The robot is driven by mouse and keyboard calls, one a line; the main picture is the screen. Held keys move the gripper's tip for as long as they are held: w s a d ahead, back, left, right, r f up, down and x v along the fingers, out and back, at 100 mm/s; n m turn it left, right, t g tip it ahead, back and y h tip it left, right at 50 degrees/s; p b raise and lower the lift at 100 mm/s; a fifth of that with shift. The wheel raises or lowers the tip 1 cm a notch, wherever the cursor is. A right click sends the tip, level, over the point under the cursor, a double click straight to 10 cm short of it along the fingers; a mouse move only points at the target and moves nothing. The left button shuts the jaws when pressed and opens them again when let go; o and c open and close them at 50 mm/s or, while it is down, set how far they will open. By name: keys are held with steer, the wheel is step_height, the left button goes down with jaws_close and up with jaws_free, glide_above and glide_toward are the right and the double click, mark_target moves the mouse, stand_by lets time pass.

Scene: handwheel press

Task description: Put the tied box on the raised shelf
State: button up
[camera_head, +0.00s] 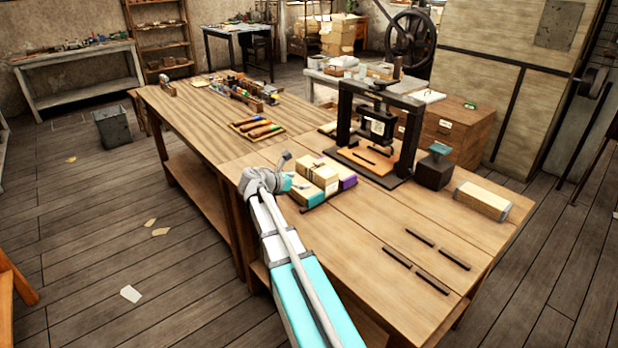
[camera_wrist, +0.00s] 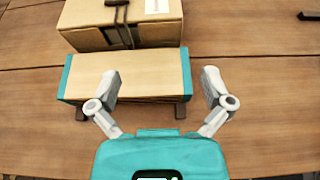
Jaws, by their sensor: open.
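The tied box (camera_wrist: 148,24) is a tan carton with a dark cord around it and a pale label, at the top of the wrist view. In the head view it (camera_head: 318,169) sits among a small cluster of blocks on the workbench. A plain tan block with teal ends (camera_wrist: 130,72) lies just in front of it on dark runners. My gripper (camera_wrist: 161,78) is open and empty, its fingers apart over the near part of the teal-ended block. In the head view my arm partly hides the cluster. I cannot tell which surface is the raised shelf.
A dark press (camera_head: 378,125) with a wooden base stands behind the cluster. A purple-ended block (camera_head: 347,182) is beside the box. A grey-ended block (camera_head: 482,201) and dark bars (camera_head: 408,247) lie to the right. A tool tray (camera_head: 257,129) is farther back. The bench between is clear.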

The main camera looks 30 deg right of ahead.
steer(key=shift+p+v, duration=0.5)
steer(key=shift+v, duration=1.4)
steer(key=s+a+f+m+y, duration=0.2)
steer(key=s+a+m, duration=0.1)
steer(key=s+a+f+m+y, duration=0.1)
steer(key=s+a+f+m, duration=0.1)
steer(key=a+f+m, duration=0.1)
steer(key=shift+s+f+y, duration=0.15)
steer(key=shift+s+y, duration=0.2)
steer(key=shift+y, duration=0.05)
steer(key=s+a+f+m+g+y, duration=0.1)
steer(key=s+a+f+m+y, duration=0.2)
steer(key=s+a+m, duration=0.3)
steer(key=s+a+f+m+y, duration=0.3)
steer(key=s+a+m+y, duration=0.3)
steer(key=a, duration=0.7)
steer(key=shift+s+m+g+y, duration=0.3)
steer(key=shift+s+m+g, duration=0.1)
steer(key=shift+s+m, duration=0.45)
